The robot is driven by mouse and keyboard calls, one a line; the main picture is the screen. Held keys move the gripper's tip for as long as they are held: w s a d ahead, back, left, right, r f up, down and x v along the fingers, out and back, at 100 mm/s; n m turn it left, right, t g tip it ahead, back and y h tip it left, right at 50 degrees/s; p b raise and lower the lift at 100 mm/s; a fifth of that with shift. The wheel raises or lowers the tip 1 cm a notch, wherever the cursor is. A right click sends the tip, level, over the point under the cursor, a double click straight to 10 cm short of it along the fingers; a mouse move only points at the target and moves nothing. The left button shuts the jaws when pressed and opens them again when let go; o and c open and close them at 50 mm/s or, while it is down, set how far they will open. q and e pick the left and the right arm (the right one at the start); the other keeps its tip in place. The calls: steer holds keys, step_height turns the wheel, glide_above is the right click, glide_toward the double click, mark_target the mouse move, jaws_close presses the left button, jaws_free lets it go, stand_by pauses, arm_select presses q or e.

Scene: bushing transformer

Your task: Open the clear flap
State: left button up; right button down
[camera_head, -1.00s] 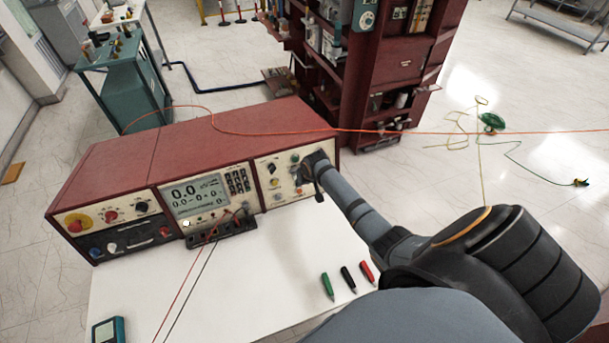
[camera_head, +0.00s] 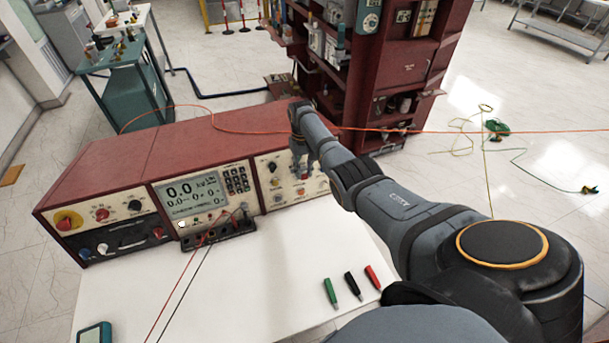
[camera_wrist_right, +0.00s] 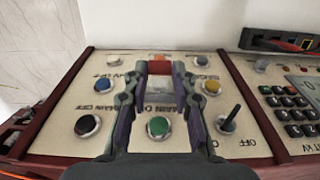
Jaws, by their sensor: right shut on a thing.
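The right control panel (camera_head: 280,197) of the maroon console carries several coloured buttons. My right gripper (camera_head: 300,168) reaches down at this panel from above, with its arm partly covering the panel's right side. In the right wrist view the gripper (camera_wrist_right: 163,82) is shut on a small, greyish see-through piece (camera_wrist_right: 160,88), which looks like the clear flap. A red-orange button or part (camera_wrist_right: 160,67) shows just beyond the fingertips. The flap's edges and hinge are largely hidden between the fingers, so its angle cannot be told. My left gripper is not in view.
A green button (camera_wrist_right: 158,126) and a black lever switch (camera_wrist_right: 228,120) sit close to the fingers. Green, black and red pen-like items (camera_head: 349,285) lie on the white table (camera_head: 260,290). An orange cable (camera_head: 450,131) crosses behind the arm.

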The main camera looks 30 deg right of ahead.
stand_by(0.4)
steer(key=c, duration=1.1)
jaws_free()
steer(key=shift+w+f, duration=0.1)
steer(key=r, duration=0.4)
steer(key=w+r, duration=0.1)
steer(key=r, duration=0.7)
steer(key=shift+w+d, duration=0.15)
steer(key=shift+f, duration=0.1)
